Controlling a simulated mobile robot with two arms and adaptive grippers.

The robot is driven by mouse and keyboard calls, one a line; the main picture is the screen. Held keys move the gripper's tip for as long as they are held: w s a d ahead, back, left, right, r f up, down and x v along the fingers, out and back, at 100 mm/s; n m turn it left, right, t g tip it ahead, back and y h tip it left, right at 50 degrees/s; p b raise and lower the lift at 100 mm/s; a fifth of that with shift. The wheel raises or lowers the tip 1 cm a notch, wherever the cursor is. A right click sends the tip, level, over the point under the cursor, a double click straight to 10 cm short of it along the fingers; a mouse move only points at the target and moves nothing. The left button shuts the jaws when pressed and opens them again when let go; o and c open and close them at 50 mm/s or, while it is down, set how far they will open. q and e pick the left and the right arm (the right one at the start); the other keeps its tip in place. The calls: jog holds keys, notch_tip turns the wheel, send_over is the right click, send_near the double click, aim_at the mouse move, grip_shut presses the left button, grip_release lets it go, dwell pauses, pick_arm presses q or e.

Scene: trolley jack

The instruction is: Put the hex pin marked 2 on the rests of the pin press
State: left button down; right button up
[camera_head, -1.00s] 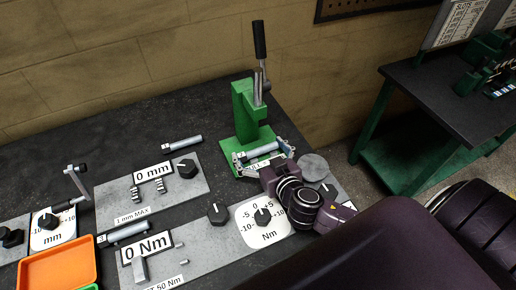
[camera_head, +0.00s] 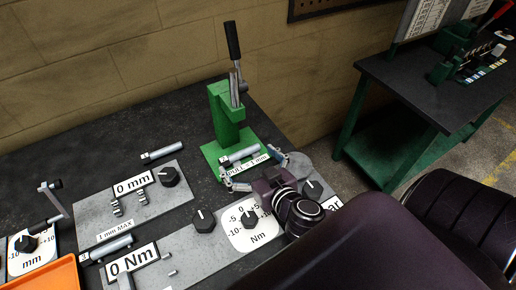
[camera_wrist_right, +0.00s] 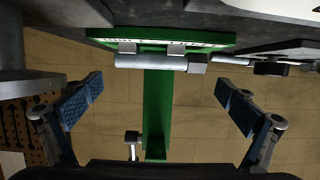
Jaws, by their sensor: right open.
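A grey steel hex pin (camera_head: 239,155) lies level at the foot of the green pin press (camera_head: 226,120). The right wrist view shows this pin (camera_wrist_right: 150,62) along two small grey rests (camera_wrist_right: 176,49), its hex head at the right end there. Its marking is too small to read. My right gripper (camera_head: 254,172) is open and empty, just on the near side of the pin. In the wrist view its blue-padded fingers (camera_wrist_right: 157,103) stand wide apart, clear of the pin. My left gripper is not in view.
Another pin (camera_head: 163,151) lies behind the 0 mm plate (camera_head: 150,205), and one (camera_head: 107,249) lies near the 0 Nm gauge. An orange tray (camera_head: 45,274) is at lower left. The press lever (camera_head: 233,42) stands up. A second table (camera_head: 425,95) is at right.

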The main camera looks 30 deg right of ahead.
jog(key=b+v, duration=0.1)
jog(key=v, duration=0.5)
jog(key=shift+s+b, duration=0.15)
jog(key=shift+b, duration=0.15)
jog(key=shift+s+r, duration=0.25)
jog(key=shift+s, duration=0.15)
